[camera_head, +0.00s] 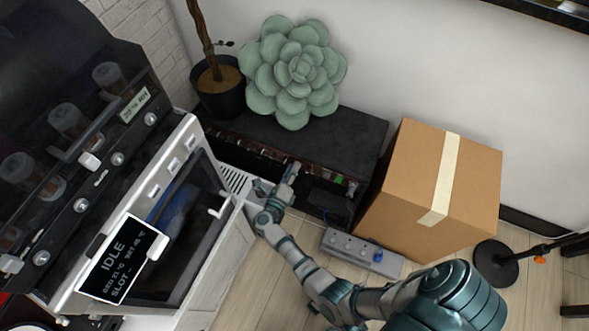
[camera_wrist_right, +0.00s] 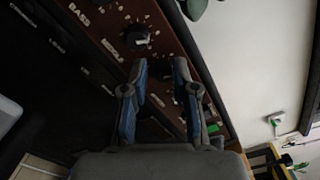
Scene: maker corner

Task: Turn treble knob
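The amplifier (camera_head: 355,137) is a low black box with a brown control panel (camera_head: 235,149) along its front. In the right wrist view, the panel (camera_wrist_right: 170,50) runs diagonally and carries a dark round knob (camera_wrist_right: 137,38). One label near it reads BASS (camera_wrist_right: 79,12); another, below the knob (camera_wrist_right: 112,50), is too blurred to read surely, so I cannot tell which knob is treble. My right gripper (camera_head: 277,180) is in front of the panel. In the wrist view its fingers (camera_wrist_right: 160,68) are apart and empty, just below the knob, with none between them. My left gripper is not in view.
A succulent (camera_head: 298,70) sits on the amplifier, with a potted trunk (camera_head: 219,90) beside it. A cardboard box (camera_head: 405,185) stands at the right. A grey pedal (camera_head: 345,250) lies on the floor below. A white machine with an IDLE display (camera_head: 118,262) fills the left.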

